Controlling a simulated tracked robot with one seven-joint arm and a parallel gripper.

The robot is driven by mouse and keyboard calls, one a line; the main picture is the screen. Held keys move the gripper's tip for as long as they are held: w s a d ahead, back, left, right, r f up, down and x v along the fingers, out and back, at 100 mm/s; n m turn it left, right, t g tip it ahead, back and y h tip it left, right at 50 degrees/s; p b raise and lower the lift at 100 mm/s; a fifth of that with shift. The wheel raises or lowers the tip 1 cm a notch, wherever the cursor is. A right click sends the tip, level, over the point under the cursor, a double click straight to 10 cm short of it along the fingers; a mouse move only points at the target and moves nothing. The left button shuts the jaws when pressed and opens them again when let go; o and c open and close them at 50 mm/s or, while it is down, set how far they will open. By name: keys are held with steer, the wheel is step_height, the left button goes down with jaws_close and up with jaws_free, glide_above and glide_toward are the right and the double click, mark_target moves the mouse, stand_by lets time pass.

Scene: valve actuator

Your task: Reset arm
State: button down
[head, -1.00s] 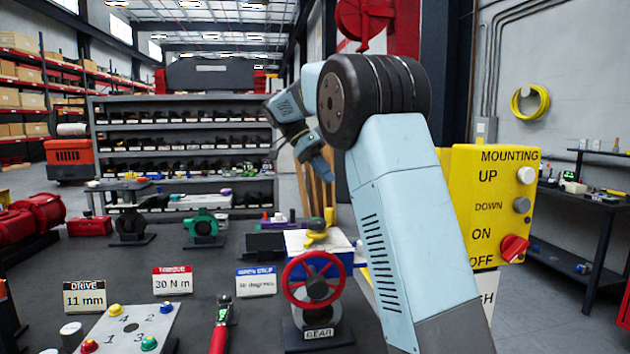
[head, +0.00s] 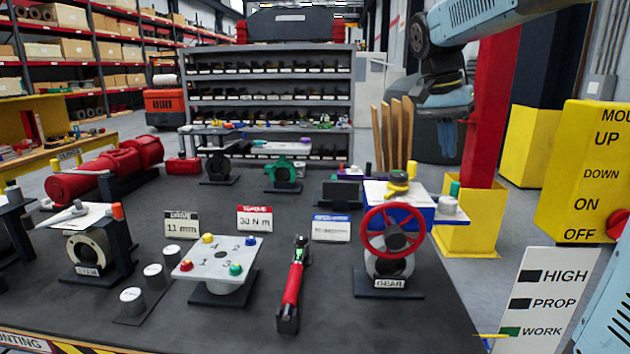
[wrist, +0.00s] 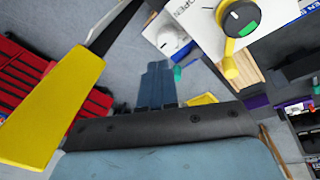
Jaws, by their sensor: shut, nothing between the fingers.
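My arm (head: 490,22) reaches in from the upper right of the head view. My gripper (head: 447,140) hangs from its end, pointing down, high behind and to the right of the red handwheel gear unit (head: 388,232). In the wrist view my gripper's blue fingers (wrist: 158,82) are together with nothing between them. The gripper is apart from everything on the bench. Another pale blue part of my arm (head: 605,310) shows at the lower right edge.
The dark bench (head: 245,325) holds a red torque wrench (head: 291,292), a plate with coloured knobs (head: 218,262) and a stem unit (head: 90,250). A yellow control panel (head: 580,170) and yellow bin (head: 470,225) stand at right. Shelves (head: 265,75) stand behind.

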steer(key=s+a+f+n+t+y, duration=0.1)
steer(key=s+f+n, duration=0.3)
steer(key=s, duration=0.5)
steer(key=s+a+f+n+t+y, duration=0.1)
steer(key=s+a+f+n+t, duration=0.1)
steer(key=s+f+n+t, duration=0.2)
steer(key=shift+s+f+t+y, duration=0.3)
steer(key=shift+s+f, duration=1.15)
steer(key=shift+s, duration=1.6)
